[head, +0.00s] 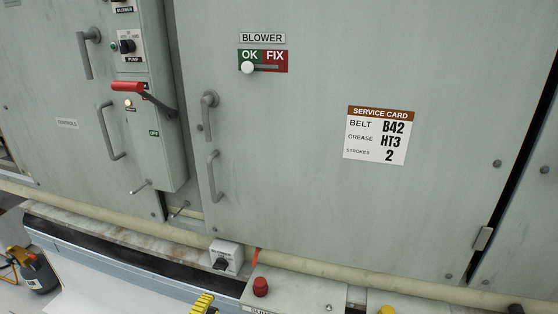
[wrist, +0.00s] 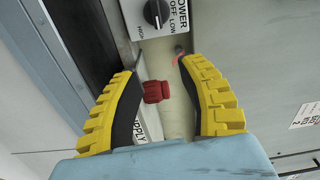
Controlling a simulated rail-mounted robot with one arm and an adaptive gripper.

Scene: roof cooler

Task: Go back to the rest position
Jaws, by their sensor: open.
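My gripper (head: 203,303) shows only partly at the bottom edge of the head view, as a yellow ribbed finger. In the wrist view my gripper (wrist: 156,72) has both yellow and black fingers spread wide apart. A red knob (wrist: 155,91) shows in the gap between them, with nothing visibly gripped. The same red knob (head: 260,287) stands on a grey box in the head view, right of the visible finger. The rest position itself is not marked in any view.
A white switch box (head: 227,258) with a black dial sits on the ledge near the gripper. The large blower door (head: 300,180) has handles, an OK/FIX slider (head: 248,68) and a service card (head: 376,135). A red lever (head: 127,87) juts from the left panel.

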